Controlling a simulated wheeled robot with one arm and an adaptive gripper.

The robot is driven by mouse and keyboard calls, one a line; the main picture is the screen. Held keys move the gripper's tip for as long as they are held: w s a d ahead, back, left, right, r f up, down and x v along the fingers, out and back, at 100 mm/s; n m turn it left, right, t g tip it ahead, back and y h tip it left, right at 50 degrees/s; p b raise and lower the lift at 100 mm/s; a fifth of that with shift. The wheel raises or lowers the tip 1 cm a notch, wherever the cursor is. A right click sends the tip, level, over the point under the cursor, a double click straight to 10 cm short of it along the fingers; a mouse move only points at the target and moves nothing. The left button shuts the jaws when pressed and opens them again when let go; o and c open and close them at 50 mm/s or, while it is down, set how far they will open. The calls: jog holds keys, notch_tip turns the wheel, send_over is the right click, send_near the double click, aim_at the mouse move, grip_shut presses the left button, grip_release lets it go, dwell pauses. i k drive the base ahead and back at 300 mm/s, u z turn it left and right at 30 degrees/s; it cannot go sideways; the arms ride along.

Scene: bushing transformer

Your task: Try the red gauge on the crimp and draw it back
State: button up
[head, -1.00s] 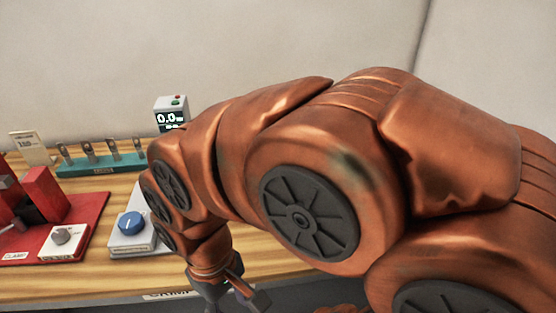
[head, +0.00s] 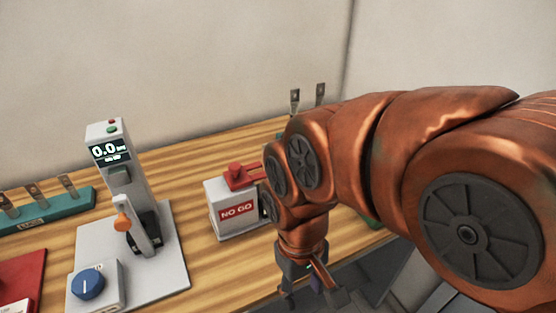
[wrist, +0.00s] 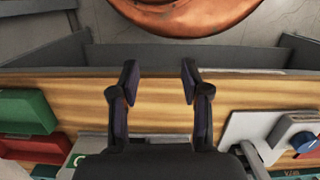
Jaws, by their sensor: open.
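The red gauge (head: 243,177) lies on top of a white block labelled NO GO (head: 236,209), left of my arm in the head view. Its right end is hidden behind my arm. My gripper (head: 308,286) hangs over the front edge of the bench, in front of and to the right of that block. In the wrist view my gripper (wrist: 160,84) has its two fingers apart with only bench edge between them. It is open and empty. I cannot make out the crimp in any view.
A grey press (head: 128,185) with a 0.0 display and orange-tipped lever stands left. A blue knob (head: 88,283) is at its front. A teal rack (head: 48,208) holds several tags at far left. A green case (wrist: 28,112) shows in the wrist view. Bare wood (head: 205,265) lies between press and arm.

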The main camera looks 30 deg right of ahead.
aim_at(237, 177)
jog(key=z, duration=1.25)
jog(key=k, duration=0.95)
jog(key=u, duration=1.8)
jog(key=i, duration=0.5)
